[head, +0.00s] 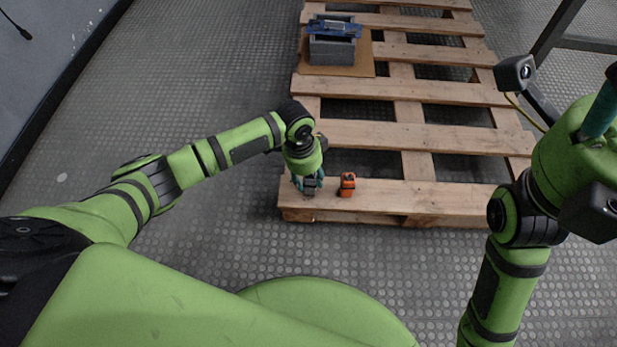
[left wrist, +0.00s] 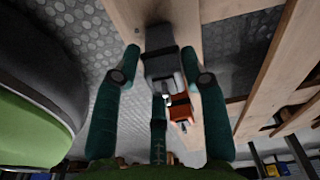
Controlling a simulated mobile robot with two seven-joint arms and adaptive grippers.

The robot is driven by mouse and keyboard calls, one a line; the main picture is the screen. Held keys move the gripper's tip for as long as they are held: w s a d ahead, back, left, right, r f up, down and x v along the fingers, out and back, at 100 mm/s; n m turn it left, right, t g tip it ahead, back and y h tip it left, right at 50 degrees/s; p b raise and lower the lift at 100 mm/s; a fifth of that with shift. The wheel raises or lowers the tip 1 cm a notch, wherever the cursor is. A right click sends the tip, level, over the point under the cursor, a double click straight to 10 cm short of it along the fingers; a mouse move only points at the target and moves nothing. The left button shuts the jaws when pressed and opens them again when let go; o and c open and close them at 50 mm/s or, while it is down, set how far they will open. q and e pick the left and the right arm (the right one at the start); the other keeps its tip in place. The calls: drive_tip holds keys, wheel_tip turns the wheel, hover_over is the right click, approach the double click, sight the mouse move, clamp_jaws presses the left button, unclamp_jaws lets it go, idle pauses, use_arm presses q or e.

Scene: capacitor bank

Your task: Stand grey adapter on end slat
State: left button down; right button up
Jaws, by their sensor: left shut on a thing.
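The grey adapter (head: 311,187) is at the left part of the pallet's near end slat (head: 420,196), low at the slat's surface. I cannot tell whether it touches the wood. My left gripper (head: 307,181) reaches down over it and is shut on it. In the left wrist view, the grey adapter (left wrist: 161,62) sits between the teal fingers of the left gripper (left wrist: 160,68). My right arm is raised at the right. Only part of a teal finger of the right gripper (head: 603,108) shows at the picture's right edge.
An orange and black device (head: 347,184) stands on the end slat just right of the adapter; it also shows in the left wrist view (left wrist: 181,107). A grey box (head: 331,50) with a blue item on it sits on cardboard (head: 365,62) farther back. The slat's right part is clear.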

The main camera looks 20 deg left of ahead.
use_arm(q)
drive_tip(key=shift+f, duration=0.1)
drive_tip(key=c, duration=0.7)
unclamp_jaws()
drive_tip(key=shift+o, duration=0.2)
